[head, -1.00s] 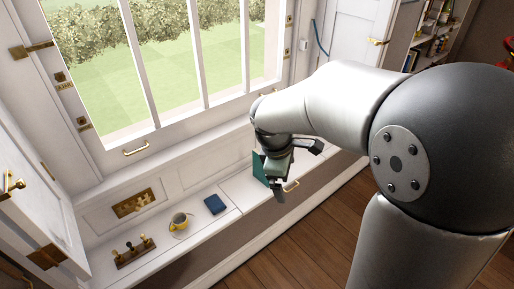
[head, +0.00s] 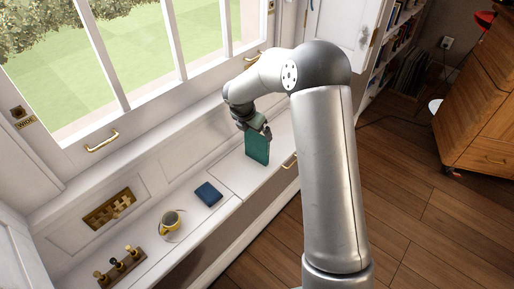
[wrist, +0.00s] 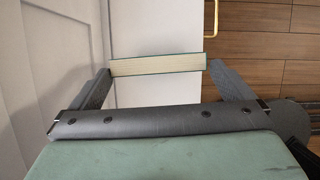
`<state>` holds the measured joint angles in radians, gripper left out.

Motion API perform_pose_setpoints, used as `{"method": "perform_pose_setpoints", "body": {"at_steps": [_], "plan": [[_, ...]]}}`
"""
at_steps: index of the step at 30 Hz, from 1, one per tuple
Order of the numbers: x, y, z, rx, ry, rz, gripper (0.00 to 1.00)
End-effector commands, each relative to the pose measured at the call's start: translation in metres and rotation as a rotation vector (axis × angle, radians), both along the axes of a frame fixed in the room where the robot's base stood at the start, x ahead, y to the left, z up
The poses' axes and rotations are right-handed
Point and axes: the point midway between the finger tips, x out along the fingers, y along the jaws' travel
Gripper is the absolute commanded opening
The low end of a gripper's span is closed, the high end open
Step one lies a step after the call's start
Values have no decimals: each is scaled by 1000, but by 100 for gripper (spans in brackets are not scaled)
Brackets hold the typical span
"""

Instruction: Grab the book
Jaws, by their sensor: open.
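A teal book (head: 257,149) stands upright on the white window seat, below my gripper (head: 256,130) in the head view. In the wrist view, the book's pale page edge with thin teal covers (wrist: 158,65) lies between the tips of my gripper (wrist: 160,76). The fingers are open wide, with a gap at each side of the book; the left gap looks small. A flat dark blue book-like item (head: 208,193) lies on the seat to the left.
A yellow-and-white mug on a saucer (head: 171,224) and a wooden stand with chess-like pieces (head: 120,268) are at the left on the seat. The window and panelled wall are behind. A brass handle (head: 290,161) is at the seat's front edge.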

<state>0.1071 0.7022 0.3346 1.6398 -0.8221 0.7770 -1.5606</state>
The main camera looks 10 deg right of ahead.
Motion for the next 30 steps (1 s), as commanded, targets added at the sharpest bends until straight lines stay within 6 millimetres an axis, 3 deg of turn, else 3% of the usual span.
{"method": "perform_pose_setpoints", "body": {"at_steps": [3,10,19,26,27,30], "plan": [[3,-4,-14,0,2,-2,100],[6,-7,-25,-1,1,0,100],[15,-16,-65,1,1,-2,100],[16,-17,-67,0,0,-1,100],[16,-17,-67,0,0,-1,97],[16,-17,-67,0,0,-1,69]]}}
